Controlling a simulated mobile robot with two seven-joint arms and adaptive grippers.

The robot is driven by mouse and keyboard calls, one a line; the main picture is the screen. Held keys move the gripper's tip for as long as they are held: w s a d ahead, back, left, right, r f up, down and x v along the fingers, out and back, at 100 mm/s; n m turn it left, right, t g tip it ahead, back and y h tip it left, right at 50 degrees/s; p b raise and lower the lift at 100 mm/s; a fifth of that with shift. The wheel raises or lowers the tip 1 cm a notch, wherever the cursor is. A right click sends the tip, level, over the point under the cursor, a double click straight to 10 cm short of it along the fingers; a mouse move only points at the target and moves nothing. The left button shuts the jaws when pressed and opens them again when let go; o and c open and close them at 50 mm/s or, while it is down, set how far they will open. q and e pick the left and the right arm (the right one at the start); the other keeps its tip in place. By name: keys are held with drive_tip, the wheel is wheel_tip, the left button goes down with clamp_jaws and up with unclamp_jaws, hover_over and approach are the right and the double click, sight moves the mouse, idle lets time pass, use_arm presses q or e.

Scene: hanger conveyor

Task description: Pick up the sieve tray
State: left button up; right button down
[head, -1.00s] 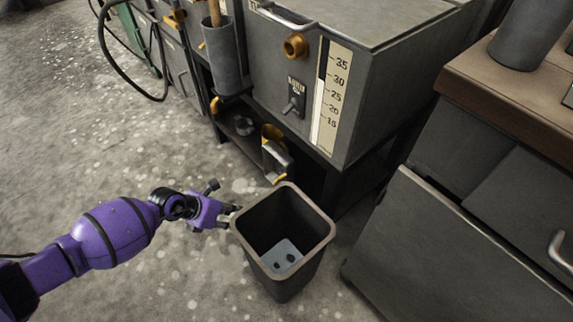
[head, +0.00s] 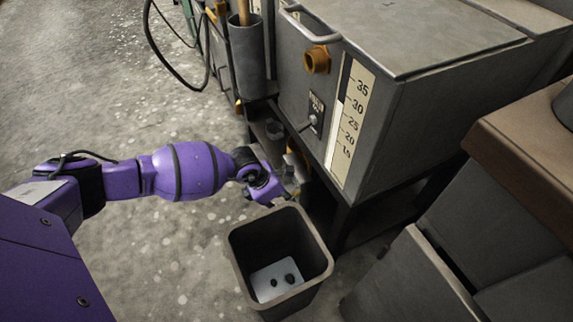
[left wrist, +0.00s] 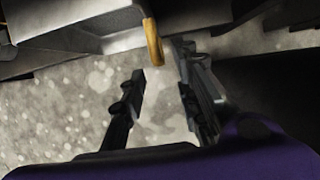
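No thing in view can be named the sieve tray for certain. A grey piece with a yellow-orange edge (left wrist: 153,42) shows just beyond my left fingertips in the left wrist view. In the head view, grey and orange parts at the low shelf (head: 275,130) under the tank are partly hidden by my left gripper (head: 284,192). My left gripper (left wrist: 160,62) has its two dark fingers apart with nothing between them; the orange part lies just past the tips. My right gripper is not in view.
A dark open bin (head: 240,262) stands below my left gripper, with a pale spotted piece (head: 276,281) at its bottom. A grey tank (head: 400,110) with a scale stands behind. Grey cabinets with a brown top (head: 530,150) are at the right. The floor at left is clear.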

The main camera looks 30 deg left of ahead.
sight(299, 192)
use_arm(q)
drive_tip(key=w+d, duration=0.1)
drive_tip(key=w+d+b, duration=0.1)
drive_tip(key=w, duration=0.1)
drive_tip(key=w+d+b, duration=0.1)
drive_tip(key=w, duration=0.1)
drive_tip(key=shift+d+f, duration=0.25)
drive_tip(key=shift+d, duration=0.15)
drive_tip(key=shift+w+f+b, duration=0.1)
drive_tip(key=shift+f+b, duration=0.05)
drive_tip(key=shift+b, duration=0.2)
drive_tip(key=shift+w, duration=0.1)
clamp_jaws()
drive_tip(key=shift+d, duration=0.1)
